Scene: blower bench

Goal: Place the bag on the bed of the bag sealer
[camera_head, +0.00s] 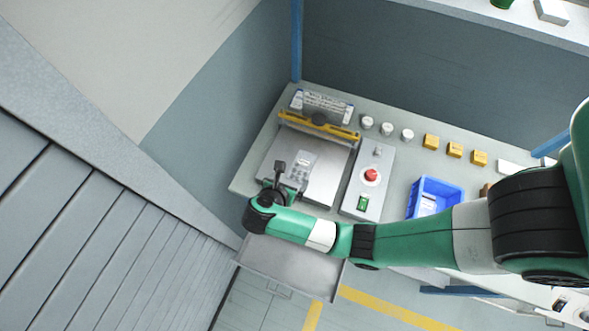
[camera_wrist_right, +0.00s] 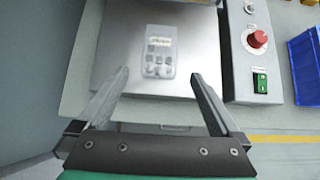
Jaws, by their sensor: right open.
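The bag (camera_head: 300,167) is a small clear pouch with several dark items in it and a pale label. It lies flat on the grey metal bed (camera_head: 327,188) of the bag sealer, below the yellow sealing bar (camera_head: 318,127). In the right wrist view the bag (camera_wrist_right: 160,52) lies beyond the fingertips, with bare bed (camera_wrist_right: 115,50) around it. My right gripper (camera_head: 290,172) is over the bed at the bag's lower left in the head view. Its fingers (camera_wrist_right: 159,75) are spread, with nothing between them. My left gripper is not in view.
A control box (camera_head: 366,180) with a red knob and green switch stands right of the bed. A blue bin (camera_head: 435,197), white round containers (camera_head: 387,128) and yellow blocks (camera_head: 455,149) are farther right. A metal tray (camera_head: 290,265) is below the bench's front edge.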

